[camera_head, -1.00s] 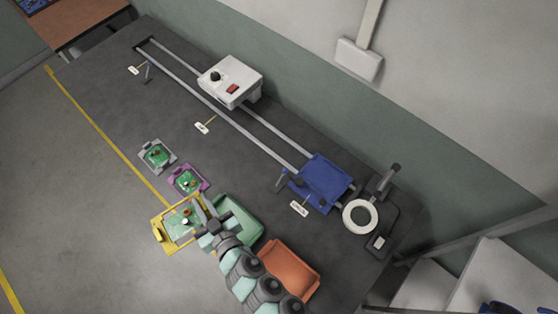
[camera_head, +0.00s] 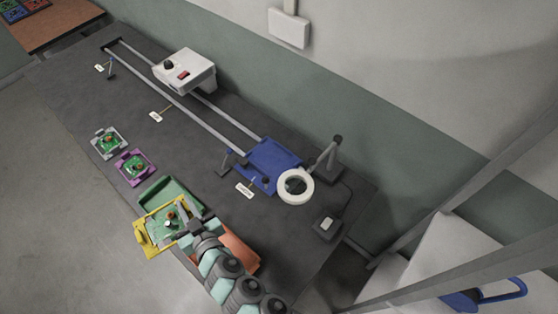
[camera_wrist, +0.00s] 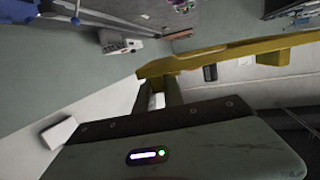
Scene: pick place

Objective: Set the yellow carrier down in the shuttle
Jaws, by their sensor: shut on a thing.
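My gripper (camera_head: 192,229) is shut on the yellow carrier (camera_head: 147,247), holding it by its right side. The carrier is a square frame with a green board in it and hangs above the green tray, partly covering it. In the wrist view the yellow carrier (camera_wrist: 225,56) shows as a bar with the fingers (camera_wrist: 160,92) closed on it. The blue shuttle (camera_head: 270,160) sits at the near right end of the two rails, up and to the right of my gripper. Its bed looks empty, and the ring lamp hides its right corner.
Grey (camera_head: 109,142) and purple (camera_head: 135,166) carriers with green boards lie left. A white ring lamp (camera_head: 296,186) stands by the shuttle. A white box (camera_head: 186,72) straddles the rails. Mid-table is clear.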

